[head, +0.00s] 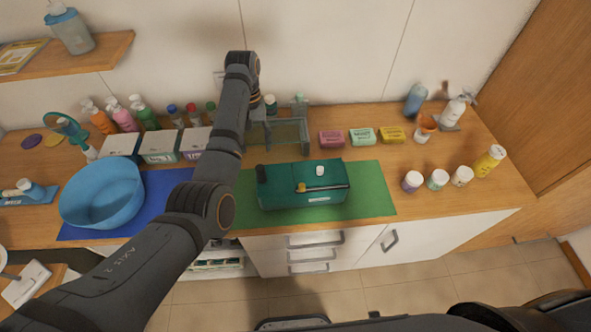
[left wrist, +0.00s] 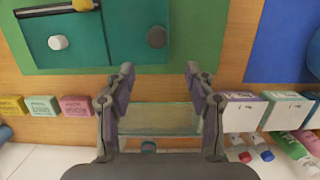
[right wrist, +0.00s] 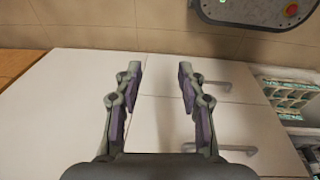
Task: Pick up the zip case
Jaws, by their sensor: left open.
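The zip case is most likely the flat teal case (head: 330,197) on the green mat (head: 375,190), and its edge also shows in the left wrist view (left wrist: 110,45). My left gripper (left wrist: 160,70) is open and empty, pointing down over the clear stand behind the case, apart from the case. In the head view my left arm partly hides it. My right gripper (right wrist: 160,70) is open and empty before the white cabinet front.
A clear stand (head: 282,135) is behind the case. Soap boxes (head: 362,136) stand behind right and several jars (head: 438,180) at the right. White boxes (head: 158,146) and a blue bowl (head: 100,195) are on the left. The counter right of the mat is partly free.

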